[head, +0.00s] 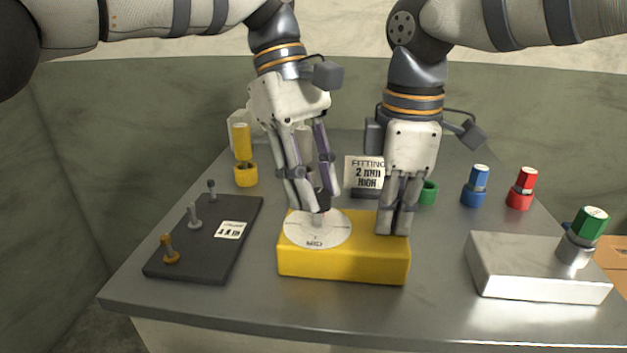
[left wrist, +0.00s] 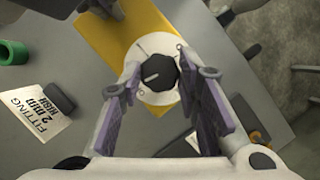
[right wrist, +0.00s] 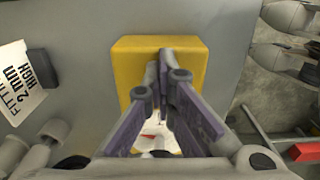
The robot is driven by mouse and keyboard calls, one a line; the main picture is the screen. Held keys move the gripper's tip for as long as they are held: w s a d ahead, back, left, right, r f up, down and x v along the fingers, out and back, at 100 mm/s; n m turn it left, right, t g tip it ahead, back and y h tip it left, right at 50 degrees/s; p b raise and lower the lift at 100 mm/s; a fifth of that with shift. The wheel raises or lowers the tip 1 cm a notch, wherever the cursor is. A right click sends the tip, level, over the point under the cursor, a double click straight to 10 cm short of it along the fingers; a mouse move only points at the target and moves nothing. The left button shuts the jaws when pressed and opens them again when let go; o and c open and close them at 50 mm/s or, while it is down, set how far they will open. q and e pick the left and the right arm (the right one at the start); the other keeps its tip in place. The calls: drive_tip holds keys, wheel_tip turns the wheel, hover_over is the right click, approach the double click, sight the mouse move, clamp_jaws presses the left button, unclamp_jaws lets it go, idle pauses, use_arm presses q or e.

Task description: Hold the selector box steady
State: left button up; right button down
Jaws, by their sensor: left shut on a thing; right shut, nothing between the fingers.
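The yellow selector box (head: 340,262) stands near the front middle of the table. A white round dial plate (head: 300,228) with a black knob (left wrist: 160,72) is on its top, toward the left end. My left gripper (head: 318,207) is shut on the black knob from above. My right gripper (head: 394,232) is shut and empty, its fingertips at the right part of the box top. In the right wrist view the closed fingers (right wrist: 163,62) lie over the yellow top; I cannot tell how firmly they touch. My right fingers partly hide the dial in that view.
A dark board (head: 215,255) with several pegs lies at left. A silver block (head: 530,270) holding a green-topped fitting (head: 590,222) sits at right. Blue (head: 477,185), red (head: 522,188) and yellow (head: 243,155) fittings and a sign (head: 364,172) stand behind.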

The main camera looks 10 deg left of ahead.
use_arm(q)
drive_tip(key=m, duration=0.2)
drive_tip(key=m+g+y, duration=0.1)
drive_tip(key=m, duration=0.1)
drive_tip(key=shift+w+d+f, duration=0.1)
drive_tip(key=shift+f, duration=0.25)
drive_tip(key=shift+f+m+g+y, duration=0.1)
drive_tip(key=shift+m+g+y, duration=0.5)
drive_tip(key=shift+m, duration=1.2)
drive_tip(key=shift+y, duration=0.3)
drive_tip(key=o, duration=1.1)
drive_tip(key=shift+o, duration=0.2)
